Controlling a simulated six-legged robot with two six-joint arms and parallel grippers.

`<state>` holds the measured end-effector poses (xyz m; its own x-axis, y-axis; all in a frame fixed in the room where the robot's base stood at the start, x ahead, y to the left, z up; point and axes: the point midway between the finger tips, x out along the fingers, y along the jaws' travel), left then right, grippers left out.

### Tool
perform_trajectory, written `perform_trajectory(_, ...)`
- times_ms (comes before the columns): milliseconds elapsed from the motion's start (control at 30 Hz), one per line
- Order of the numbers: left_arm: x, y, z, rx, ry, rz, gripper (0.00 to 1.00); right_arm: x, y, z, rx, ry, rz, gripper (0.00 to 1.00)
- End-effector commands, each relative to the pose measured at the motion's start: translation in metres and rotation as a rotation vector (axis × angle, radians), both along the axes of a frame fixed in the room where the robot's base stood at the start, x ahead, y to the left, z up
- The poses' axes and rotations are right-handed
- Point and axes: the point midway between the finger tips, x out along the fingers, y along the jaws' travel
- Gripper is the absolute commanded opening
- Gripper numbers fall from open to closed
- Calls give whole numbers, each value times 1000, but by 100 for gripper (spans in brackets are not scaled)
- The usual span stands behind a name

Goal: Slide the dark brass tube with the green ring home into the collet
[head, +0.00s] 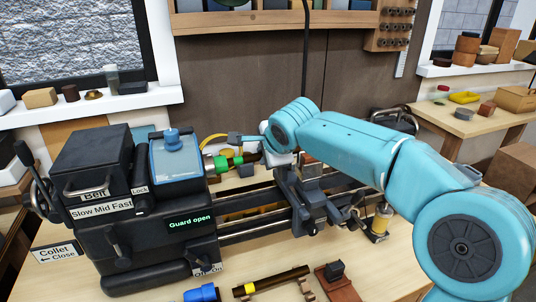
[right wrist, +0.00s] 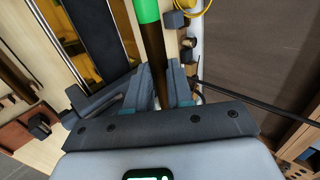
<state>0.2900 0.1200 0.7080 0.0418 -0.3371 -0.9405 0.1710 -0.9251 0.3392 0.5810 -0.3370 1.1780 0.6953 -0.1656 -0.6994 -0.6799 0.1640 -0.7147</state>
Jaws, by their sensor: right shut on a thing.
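The dark brass tube (right wrist: 152,45) with its green ring (right wrist: 147,10) runs up between the fingers of my right gripper (right wrist: 160,75), which is shut on it. In the head view the green ring (head: 221,162) sits close beside the right side of the machine's headstock (head: 165,215), with the tube roughly level. The collet mouth cannot be made out, so I cannot tell how far the tube is in it. In the head view my right arm hides much of the gripper. My left gripper is not in view.
The blue guard (head: 176,157) is on the headstock, whose display reads "Guard open". A yellow hose (head: 213,139) curves near the tube. The carriage (head: 303,195) stands on the rails to the right. A yellow-ringed tube (head: 270,283) and blue part (head: 201,293) lie in front.

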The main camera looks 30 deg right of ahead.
Motion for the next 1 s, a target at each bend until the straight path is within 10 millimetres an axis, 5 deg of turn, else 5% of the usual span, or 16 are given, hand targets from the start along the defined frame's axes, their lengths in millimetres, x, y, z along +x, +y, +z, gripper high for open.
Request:
perform_trajectory(700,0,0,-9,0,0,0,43,4,14,0,0,-2,1,0)
perform_trajectory(733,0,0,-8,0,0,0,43,4,14,1,0,-2,1,28)
perform_trajectory(800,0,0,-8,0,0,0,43,4,14,1,0,-1,1,51)
perform_trajectory(1000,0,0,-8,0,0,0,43,3,14,0,-1,-1,1,51)
